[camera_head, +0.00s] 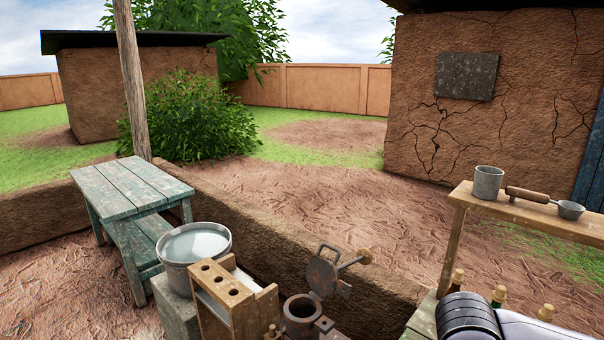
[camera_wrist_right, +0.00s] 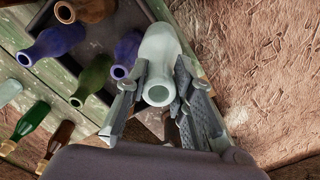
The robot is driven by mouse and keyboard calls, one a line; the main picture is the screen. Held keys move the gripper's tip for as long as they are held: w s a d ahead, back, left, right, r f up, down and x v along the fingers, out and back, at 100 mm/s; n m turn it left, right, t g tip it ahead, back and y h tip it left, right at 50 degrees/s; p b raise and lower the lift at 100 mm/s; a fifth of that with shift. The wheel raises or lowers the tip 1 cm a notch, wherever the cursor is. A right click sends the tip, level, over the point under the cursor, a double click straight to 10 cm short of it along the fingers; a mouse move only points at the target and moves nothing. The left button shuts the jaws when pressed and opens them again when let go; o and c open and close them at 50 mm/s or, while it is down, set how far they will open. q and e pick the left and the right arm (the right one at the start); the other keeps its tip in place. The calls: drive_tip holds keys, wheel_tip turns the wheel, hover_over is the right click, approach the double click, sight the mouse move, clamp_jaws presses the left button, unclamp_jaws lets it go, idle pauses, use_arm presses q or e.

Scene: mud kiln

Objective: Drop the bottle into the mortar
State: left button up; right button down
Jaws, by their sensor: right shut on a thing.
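In the right wrist view a pale, whitish-green bottle (camera_wrist_right: 161,50) is held between the fingers of my right gripper (camera_wrist_right: 161,78). Its open mouth faces the camera. In the head view a grey, cup-shaped vessel (camera_head: 488,183) stands on a wooden bench at the right. A dark round metal vessel (camera_head: 301,316) with a hinged plate tilted up beside it is at the bottom middle. I cannot tell for sure which of these two is the mortar. My right gripper and the held bottle do not show in the head view. My left gripper is in neither view.
A ladle (camera_head: 570,209) lies beside the grey vessel on the bench (camera_head: 456,200). A metal basin (camera_head: 196,245) and a holed wooden rack (camera_head: 237,290) are at the lower left.

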use_arm(q)
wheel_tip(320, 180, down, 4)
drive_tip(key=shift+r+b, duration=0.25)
drive_tip(key=shift+b, duration=0.9)
use_arm(e)
wheel_tip(320, 180, down, 3)
drive_tip(key=shift+f, duration=0.2)
drive_tip(key=shift+a, duration=0.1)
